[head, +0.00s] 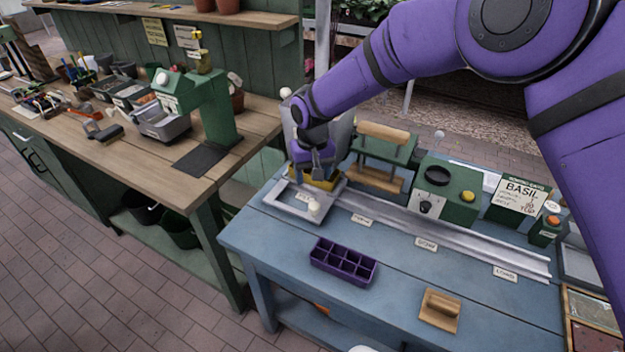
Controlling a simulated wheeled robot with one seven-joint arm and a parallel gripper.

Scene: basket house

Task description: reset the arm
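My purple arm reaches in from the right and stretches across the blue bench. My gripper (318,160) is at its far end, pointing down over the left part of the bench, close to a yellow piece (318,180) and a grey metal frame (283,196). The fingers are small and dark here, so I cannot tell whether they are open, shut or touching the yellow piece.
On the blue bench (380,305) are a purple compartment tray (343,263), a wooden block tool (439,309), a metal rail (440,231), a green box with a knob (445,200) and a BASIL sign (520,196). A wooden workbench (120,160) with tools stands left.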

